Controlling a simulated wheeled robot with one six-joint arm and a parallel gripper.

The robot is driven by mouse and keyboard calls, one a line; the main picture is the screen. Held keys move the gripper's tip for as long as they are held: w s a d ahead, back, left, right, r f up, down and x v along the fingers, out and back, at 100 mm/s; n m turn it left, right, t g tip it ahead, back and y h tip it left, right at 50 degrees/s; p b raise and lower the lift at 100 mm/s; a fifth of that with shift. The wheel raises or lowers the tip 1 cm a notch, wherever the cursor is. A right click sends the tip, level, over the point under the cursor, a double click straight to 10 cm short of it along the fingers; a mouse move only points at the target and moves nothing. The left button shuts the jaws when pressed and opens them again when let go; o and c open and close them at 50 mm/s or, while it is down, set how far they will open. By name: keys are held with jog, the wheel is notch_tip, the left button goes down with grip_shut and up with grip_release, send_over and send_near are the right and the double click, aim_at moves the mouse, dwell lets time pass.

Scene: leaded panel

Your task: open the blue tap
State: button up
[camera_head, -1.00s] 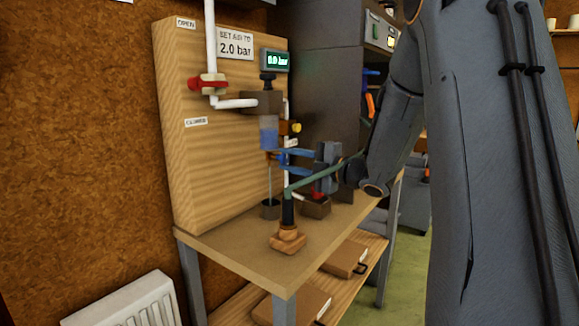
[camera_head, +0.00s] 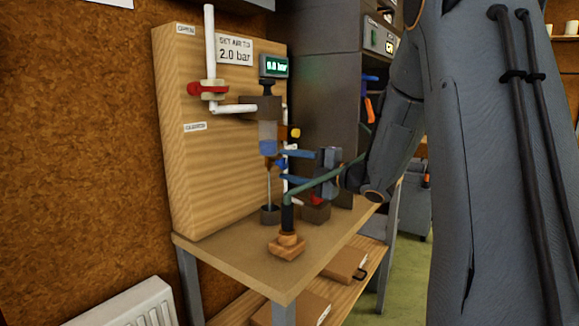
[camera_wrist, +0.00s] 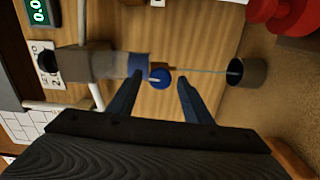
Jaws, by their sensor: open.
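The blue tap (camera_wrist: 160,76) is a round blue knob with a pale stub, on the wooden board below the regulator and its clear bowl. It lies between and just beyond my fingertips in the wrist view, and I cannot tell if they touch it. In the head view the tap (camera_head: 281,163) is a small blue patch, partly hidden by my fingers. My gripper (camera_wrist: 161,90) is open and empty, its two blue fingers on either side of the tap. In the head view my gripper (camera_head: 283,167) reaches in from the right, one finger above the other.
A red-handled valve (camera_head: 207,90) sits on the white pipe at upper left. The regulator (camera_head: 262,105) has a blue-banded bowl below it. A dark cup (camera_head: 270,214) and a wooden-based stand with a green hose (camera_head: 288,243) are on the bench.

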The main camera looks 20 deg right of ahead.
jog(key=b+v, duration=0.1)
jog(key=v, duration=0.6)
jog(key=shift+s, duration=0.15)
jog(key=shift+d, duration=0.15)
